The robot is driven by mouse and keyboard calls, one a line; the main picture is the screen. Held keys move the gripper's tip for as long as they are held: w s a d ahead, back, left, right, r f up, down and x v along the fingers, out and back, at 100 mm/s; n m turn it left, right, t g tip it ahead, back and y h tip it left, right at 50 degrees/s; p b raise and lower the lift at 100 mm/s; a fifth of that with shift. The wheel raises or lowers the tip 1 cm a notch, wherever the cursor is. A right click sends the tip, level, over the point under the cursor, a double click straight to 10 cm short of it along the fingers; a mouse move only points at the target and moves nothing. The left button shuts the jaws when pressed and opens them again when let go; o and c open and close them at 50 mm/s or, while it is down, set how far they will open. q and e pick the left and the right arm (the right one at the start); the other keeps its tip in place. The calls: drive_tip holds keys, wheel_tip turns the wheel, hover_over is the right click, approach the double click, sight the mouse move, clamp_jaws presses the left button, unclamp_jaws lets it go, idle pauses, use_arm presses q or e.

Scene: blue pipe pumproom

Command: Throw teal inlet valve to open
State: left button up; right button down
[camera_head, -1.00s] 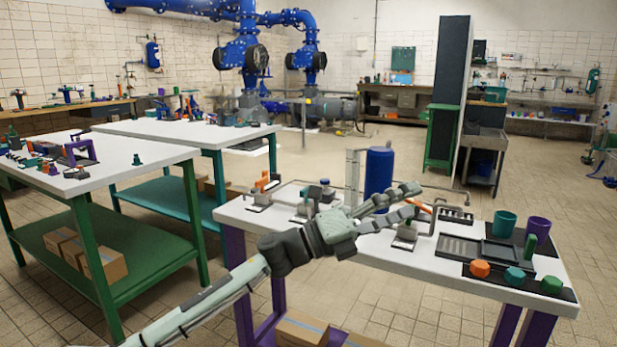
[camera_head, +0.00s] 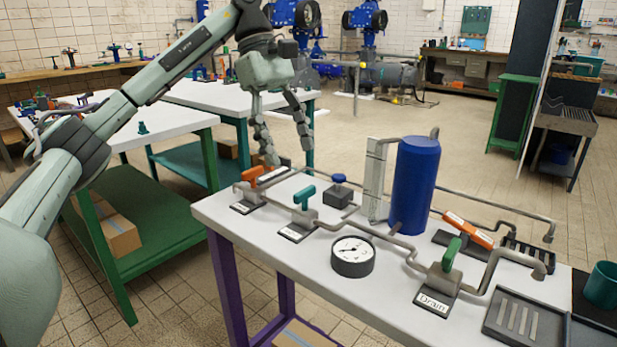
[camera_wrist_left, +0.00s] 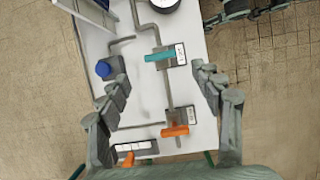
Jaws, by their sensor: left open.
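The teal inlet valve (camera_head: 304,196) stands on a labelled base on the white table, its teal handle level along the pipe's near side. It also shows in the left wrist view (camera_wrist_left: 158,57), with the handle lying across the pipe. My left gripper (camera_head: 288,155) points down with its fingers spread and empty. It hangs above and behind the table's left end, apart from the valve. In the left wrist view the open fingers (camera_wrist_left: 160,80) frame the teal valve and an orange-handled valve (camera_wrist_left: 175,131). My right gripper is not in view.
An orange-handled valve (camera_head: 251,175) stands left of the teal one. A blue-knobbed block (camera_head: 340,190), a gauge (camera_head: 353,256), a blue tank (camera_head: 415,185) and a green-handled drain valve (camera_head: 449,262) stand on the same table, joined by grey pipes.

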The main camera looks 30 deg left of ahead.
sight(305, 200)
use_arm(q)
drive_tip(key=x, duration=0.5)
drive_tip(key=shift+d+f+b, duration=0.1)
drive_tip(key=shift+f+b, duration=0.1)
drive_tip(key=shift+b, duration=0.1)
drive_tip(key=shift+d+f, duration=0.25)
drive_tip(key=shift+f, duration=0.3)
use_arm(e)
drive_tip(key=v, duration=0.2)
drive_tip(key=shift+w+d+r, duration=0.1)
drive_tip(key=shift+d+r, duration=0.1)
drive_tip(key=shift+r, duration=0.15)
use_arm(q)
drive_tip(key=c, duration=1.2)
